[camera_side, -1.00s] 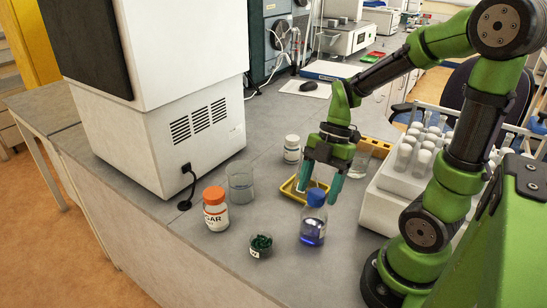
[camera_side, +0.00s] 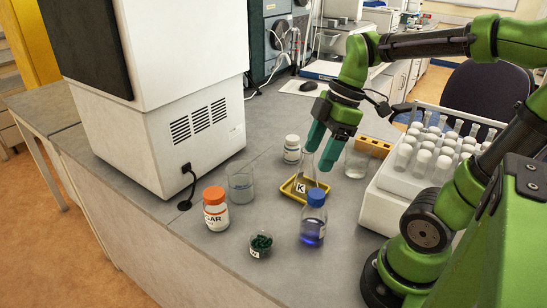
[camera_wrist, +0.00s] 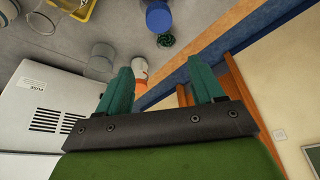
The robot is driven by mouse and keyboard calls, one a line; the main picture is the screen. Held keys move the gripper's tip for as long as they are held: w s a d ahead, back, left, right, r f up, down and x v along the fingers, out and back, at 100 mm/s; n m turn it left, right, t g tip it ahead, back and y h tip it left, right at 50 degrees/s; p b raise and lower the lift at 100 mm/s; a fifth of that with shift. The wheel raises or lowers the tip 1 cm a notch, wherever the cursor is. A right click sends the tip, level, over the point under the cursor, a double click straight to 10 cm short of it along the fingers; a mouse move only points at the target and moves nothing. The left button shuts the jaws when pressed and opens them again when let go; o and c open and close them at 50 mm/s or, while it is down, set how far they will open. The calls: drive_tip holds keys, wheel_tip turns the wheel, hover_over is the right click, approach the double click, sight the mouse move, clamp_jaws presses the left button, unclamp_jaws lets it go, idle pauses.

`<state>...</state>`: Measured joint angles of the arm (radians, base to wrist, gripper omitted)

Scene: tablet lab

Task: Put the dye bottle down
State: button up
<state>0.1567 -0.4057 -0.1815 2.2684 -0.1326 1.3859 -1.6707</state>
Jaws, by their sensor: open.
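The dye bottle (camera_side: 313,222), clear with blue liquid and a blue cap, stands upright on the grey bench in the side view. Its blue cap also shows at the top of the wrist view (camera_wrist: 158,17). My gripper (camera_side: 320,148) is open and empty, above and behind the bottle, apart from it. In the wrist view its two teal fingers (camera_wrist: 163,82) are spread with nothing between them.
A yellow tray (camera_side: 288,193) holding a flask labelled K is just behind the bottle. An orange-capped jar (camera_side: 215,210), a dish of green pieces (camera_side: 261,245), a beaker (camera_side: 241,187) and a white-capped jar (camera_side: 291,150) stand nearby. A white tube rack (camera_side: 390,187) is at right.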

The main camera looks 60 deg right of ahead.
drive_tip(key=a+r+m+t+h, duration=0.1)
drive_tip(key=a+m+t, duration=0.3)
drive_tip(key=m, duration=0.9)
drive_tip(key=shift+a+r+m+t, duration=0.35)
drive_tip(key=shift+a+m+t, duration=0.05)
drive_tip(key=shift+a, duration=0.8)
drive_tip(key=shift+w, duration=0.1)
